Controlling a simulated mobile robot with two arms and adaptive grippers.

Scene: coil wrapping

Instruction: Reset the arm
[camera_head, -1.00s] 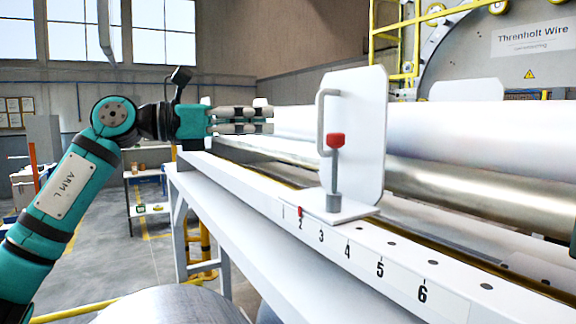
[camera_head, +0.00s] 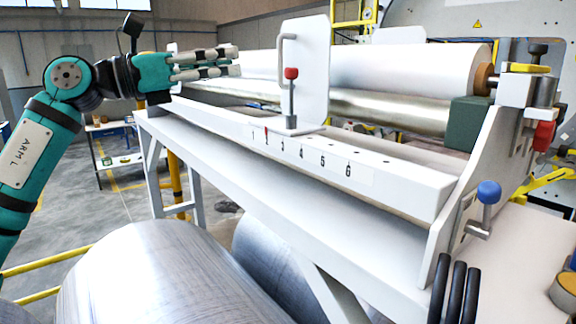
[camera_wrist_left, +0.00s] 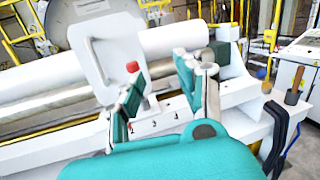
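My left gripper (camera_head: 238,62) comes in from the left in the head view, its fingers pointing right, left of the white plate and near the far end of the roller machine. In the left wrist view its two teal fingers (camera_wrist_left: 160,75) stand apart with nothing held between them. The white upright plate (camera_head: 308,65) with a red-knobbed lever (camera_head: 291,85) stands on the white numbered rail (camera_head: 320,158), by the low numbers; it also shows in the left wrist view (camera_wrist_left: 103,62). My right gripper is not in view.
A white roll (camera_head: 400,68) lies above a metal roller (camera_head: 390,108). A blue-knobbed lever (camera_head: 488,193) and black loops (camera_head: 455,290) are at the near right end. Metal coils (camera_head: 160,275) lie below the rail. Open floor and a yellow rail (camera_head: 45,262) are at left.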

